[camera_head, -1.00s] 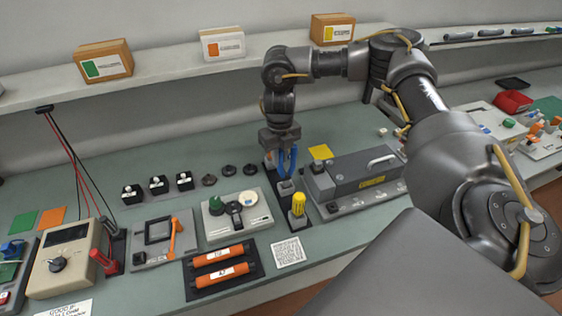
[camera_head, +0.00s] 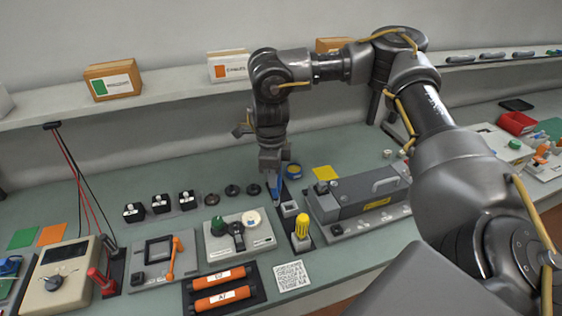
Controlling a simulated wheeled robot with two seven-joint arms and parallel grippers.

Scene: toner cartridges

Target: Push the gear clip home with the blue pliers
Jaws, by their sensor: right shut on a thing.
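My right gripper (camera_head: 273,172) hangs over the bench, shut on the blue pliers (camera_head: 277,190). The pliers point down, just left of and behind a small grey block (camera_head: 289,209) on the dark tool stand. Whether their tips touch anything is hidden. A grey fixture (camera_head: 262,241) with a green knob (camera_head: 218,226), a black part and a round cream piece stands in front and to the left of the pliers. I cannot make out the gear clip for certain. My left gripper is not in view.
A yellow-handled tool (camera_head: 302,228) stands upright in front of the pliers. A long grey machine (camera_head: 355,199) is close on the right. Orange rollers (camera_head: 221,288) lie in a black tray at the front. Black round pieces (camera_head: 232,191) lie to the left.

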